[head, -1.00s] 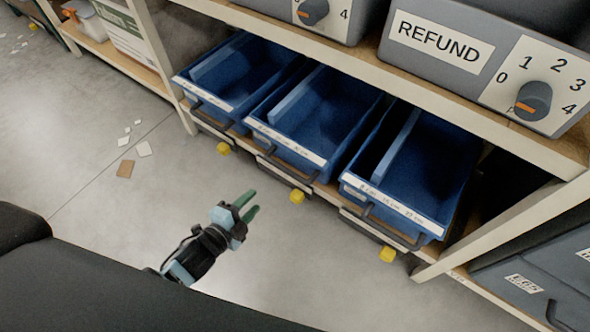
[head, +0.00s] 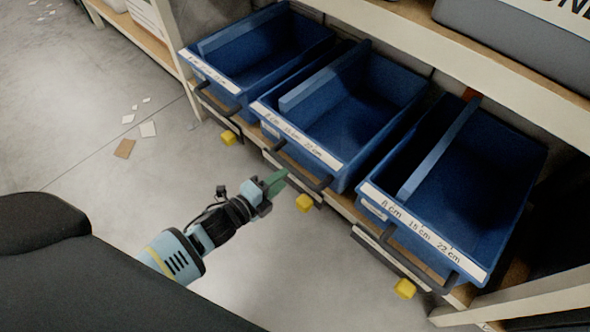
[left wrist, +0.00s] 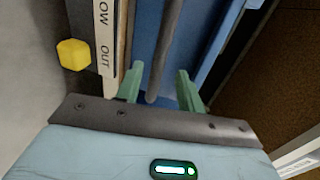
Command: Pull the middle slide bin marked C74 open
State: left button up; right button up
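The middle blue slide bin (head: 318,150) sits in a row of three on the low shelf, with a dark bar handle (head: 305,181) on its front. I cannot read a C74 mark on it. My left gripper (head: 277,182) is at the front of this bin, close to the handle. In the left wrist view, the green fingers of my left gripper (left wrist: 159,82) stand apart, with the dark handle bar (left wrist: 166,45) between them. I see no clear contact between fingers and bar. My right gripper is in neither view.
A blue bin stands on the left (head: 245,65) and another on the right (head: 470,190), both with bar handles. Yellow blocks (head: 304,203) sit below the bins. A wooden shelf edge (head: 470,75) runs above. The floor (head: 150,190) in front is mostly clear.

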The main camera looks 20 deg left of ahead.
aim_at(294, 169)
pick_arm(q)
jog(key=b+x, duration=0.1)
jog(key=x, duration=0.4)
jog(key=shift+f+b, duration=0.1)
jog(key=shift+b, duration=0.3)
jog(key=shift+w+d, duration=0.2)
jog(key=shift+w, duration=0.3)
jog(key=c, duration=0.6)
grip_shut()
